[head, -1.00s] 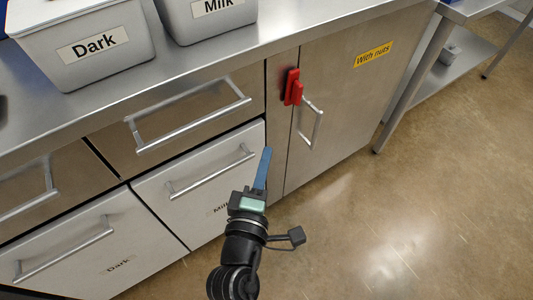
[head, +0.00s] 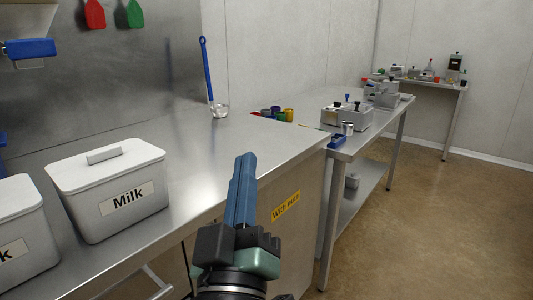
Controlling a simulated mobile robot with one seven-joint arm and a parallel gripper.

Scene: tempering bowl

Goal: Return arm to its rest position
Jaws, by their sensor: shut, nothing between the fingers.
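My gripper (head: 244,160) is at the lower middle of the head view, with its blue fingers pointing up and held together. Nothing is between the fingers. In the picture it overlaps the front of the steel counter (head: 281,148) and the cabinet with the yellow "With nuts" label (head: 286,205). I cannot tell its exact gap to the counter edge. My wrist shows below it at the bottom edge.
A white lidded "Milk" bin (head: 108,195) and part of another bin (head: 22,240) stand on the counter at left. A side table (head: 372,135) with equipment stands right. Floor at right is clear.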

